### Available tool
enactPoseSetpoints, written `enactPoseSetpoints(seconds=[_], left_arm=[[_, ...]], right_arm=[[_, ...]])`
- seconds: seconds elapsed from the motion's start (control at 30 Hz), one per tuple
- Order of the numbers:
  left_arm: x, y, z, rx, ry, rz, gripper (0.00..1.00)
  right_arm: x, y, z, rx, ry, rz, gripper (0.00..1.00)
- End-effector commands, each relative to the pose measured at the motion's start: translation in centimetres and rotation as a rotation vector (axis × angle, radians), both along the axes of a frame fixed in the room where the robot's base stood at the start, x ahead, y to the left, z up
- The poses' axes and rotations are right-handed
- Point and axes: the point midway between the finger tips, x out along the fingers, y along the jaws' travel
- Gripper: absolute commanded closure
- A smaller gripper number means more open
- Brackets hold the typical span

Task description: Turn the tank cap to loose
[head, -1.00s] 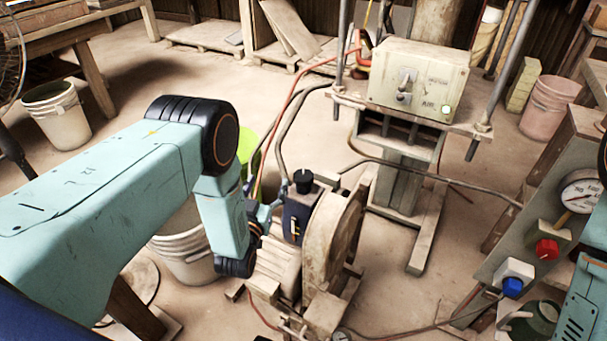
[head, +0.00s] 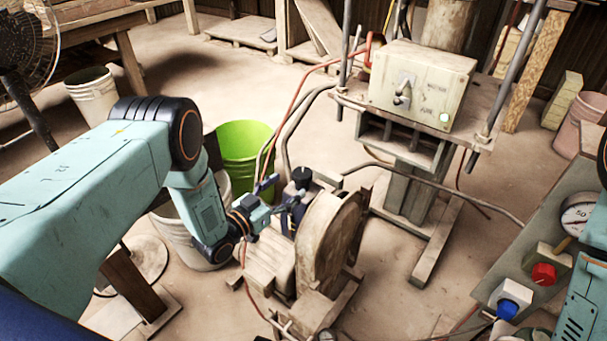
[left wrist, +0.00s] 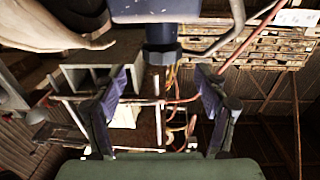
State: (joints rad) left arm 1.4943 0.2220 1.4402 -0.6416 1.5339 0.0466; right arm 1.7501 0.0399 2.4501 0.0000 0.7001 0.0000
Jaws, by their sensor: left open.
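The tank cap (head: 302,176) is a black knob on top of a dark blue tank (head: 287,222) beside the round wheel guard. In the left wrist view the cap (left wrist: 163,54) hangs in the picture below the blue tank (left wrist: 155,11). My left gripper (head: 284,191) is open, with its fingers just left of the cap in the head view. In the left wrist view the left gripper (left wrist: 162,72) has one finger on each side of the cap's line, with gaps to both. I see no contact with the cap. My right gripper is not in view.
The round wheel guard (head: 328,240) stands right of the tank. Hoses run behind the cap. A green bucket (head: 245,150) and a white bucket (head: 185,235) stand behind and left. The press with its switch box (head: 420,85) is at the back. A control panel (head: 540,250) is at the right.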

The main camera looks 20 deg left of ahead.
Motion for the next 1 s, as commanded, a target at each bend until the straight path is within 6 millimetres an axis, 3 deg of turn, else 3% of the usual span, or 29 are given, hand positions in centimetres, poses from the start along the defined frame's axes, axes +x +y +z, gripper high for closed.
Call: enactPoseSetpoints(seconds=[0.43,0.83,1.0], left_arm=[[5.9,-2.4,-0.1,0.000,-0.003,0.001,0.27],[6.7,-2.9,0.1,-0.001,-0.003,0.005,0.27],[6.6,-2.9,0.1,-0.001,-0.002,0.005,0.42]], right_arm=[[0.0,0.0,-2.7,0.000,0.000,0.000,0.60],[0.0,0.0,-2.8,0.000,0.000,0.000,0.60],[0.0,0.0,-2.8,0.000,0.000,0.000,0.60]])
